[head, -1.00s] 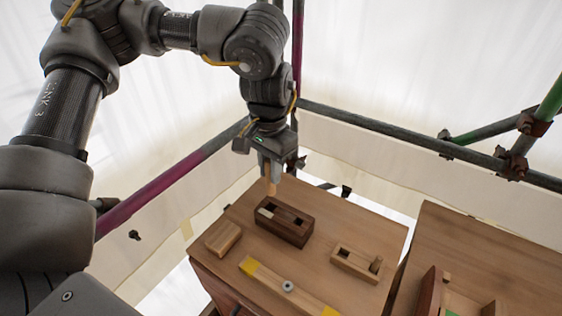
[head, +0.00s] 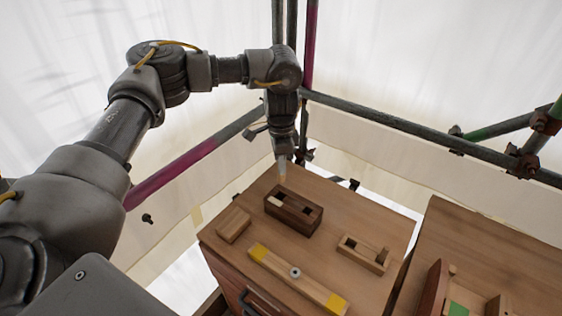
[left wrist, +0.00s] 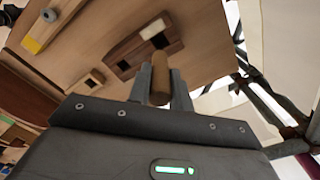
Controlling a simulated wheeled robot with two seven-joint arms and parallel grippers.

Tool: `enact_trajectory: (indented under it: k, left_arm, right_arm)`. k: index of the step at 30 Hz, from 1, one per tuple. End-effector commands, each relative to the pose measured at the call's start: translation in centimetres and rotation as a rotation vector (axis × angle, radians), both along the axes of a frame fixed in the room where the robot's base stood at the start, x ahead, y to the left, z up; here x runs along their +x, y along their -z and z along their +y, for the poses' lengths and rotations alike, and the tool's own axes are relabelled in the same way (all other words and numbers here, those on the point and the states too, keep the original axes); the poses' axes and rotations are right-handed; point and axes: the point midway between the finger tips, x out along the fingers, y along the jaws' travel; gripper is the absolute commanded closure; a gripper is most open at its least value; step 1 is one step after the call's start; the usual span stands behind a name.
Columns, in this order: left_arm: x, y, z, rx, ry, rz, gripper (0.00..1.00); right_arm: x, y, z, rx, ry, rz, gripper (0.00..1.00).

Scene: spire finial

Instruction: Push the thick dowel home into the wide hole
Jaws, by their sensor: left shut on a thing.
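My left gripper (head: 283,161) is shut on a thick, light wooden dowel (head: 282,172) pointing down. The dowel also shows between the two fingers in the left wrist view (left wrist: 160,76). A dark wooden block (head: 293,224) lies on the table top just in front of and below the dowel in the head view. Its top has a pale patch (head: 275,202) at the left and a dark opening (head: 308,210) at the right. The dowel appears above and behind the block, not in an opening. My right gripper is not in view.
Scaffold poles (head: 400,120) run behind. A second table stands at the right.

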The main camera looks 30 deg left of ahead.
Motion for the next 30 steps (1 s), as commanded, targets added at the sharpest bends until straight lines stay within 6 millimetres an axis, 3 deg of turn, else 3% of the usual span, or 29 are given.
enact_trajectory:
  k: [4, 11, 21, 30]
  left_arm:
    - [0.0, -0.1, 0.0, 0.000, -0.002, 0.000, 1.00]
    - [-0.2, -0.2, 0.2, 0.000, -0.003, 0.001, 1.00]
    - [-0.1, 3.7, 0.1, 0.000, -0.003, 0.001, 1.00]
    - [-0.1, 5.5, 0.1, 0.000, -0.003, 0.000, 1.00]
  right_arm:
    - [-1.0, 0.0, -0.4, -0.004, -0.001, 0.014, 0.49]
    - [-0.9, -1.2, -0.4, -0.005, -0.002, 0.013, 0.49]
    - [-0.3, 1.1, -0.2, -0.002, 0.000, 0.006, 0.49]
    - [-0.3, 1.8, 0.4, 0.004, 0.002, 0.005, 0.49]
